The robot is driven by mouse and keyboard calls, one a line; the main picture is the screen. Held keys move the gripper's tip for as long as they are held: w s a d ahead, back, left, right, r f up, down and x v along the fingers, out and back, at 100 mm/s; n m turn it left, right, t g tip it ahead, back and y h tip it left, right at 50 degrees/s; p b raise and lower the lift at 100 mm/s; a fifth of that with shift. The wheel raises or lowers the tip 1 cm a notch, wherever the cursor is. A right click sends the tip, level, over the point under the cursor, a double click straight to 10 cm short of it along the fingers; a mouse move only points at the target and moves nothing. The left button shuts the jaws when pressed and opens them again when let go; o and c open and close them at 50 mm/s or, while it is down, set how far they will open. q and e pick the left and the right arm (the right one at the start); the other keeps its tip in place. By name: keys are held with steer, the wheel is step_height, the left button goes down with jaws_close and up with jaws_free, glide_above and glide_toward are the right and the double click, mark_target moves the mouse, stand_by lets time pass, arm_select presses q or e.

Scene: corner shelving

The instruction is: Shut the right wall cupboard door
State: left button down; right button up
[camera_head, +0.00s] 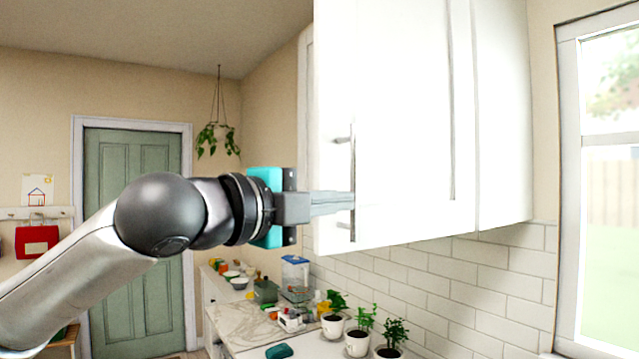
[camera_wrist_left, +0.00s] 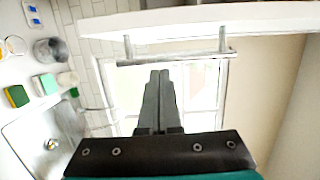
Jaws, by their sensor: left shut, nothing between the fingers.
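The white right wall cupboard door (camera_head: 400,130) fills the upper middle of the head view, with a bar handle (camera_head: 351,185) near its left edge. How far the door is open is hard to tell. The left wrist view shows the door (camera_wrist_left: 270,20) as a narrow white slab along the top, with its handle (camera_wrist_left: 175,58) standing off it. My left gripper (camera_head: 350,201) is shut and empty. Its fingertips overlap the handle in the head view; in the left wrist view the tips (camera_wrist_left: 160,74) appear just beside the bar. Contact cannot be told. My right gripper is not in view.
Below is a counter (camera_head: 245,312) with potted plants (camera_head: 358,338) and several small items. A window (camera_head: 610,180) is at the right. A green door (camera_head: 135,210) and a hanging plant (camera_head: 215,137) are farther back.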

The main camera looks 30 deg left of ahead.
arm_select(q)
steer(key=a, duration=0.1)
steer(key=w+a+b, duration=0.1)
steer(key=a, duration=0.1)
steer(key=shift+w+a, duration=0.3)
steer(key=shift+w, duration=0.05)
steer(key=shift+a, duration=0.15)
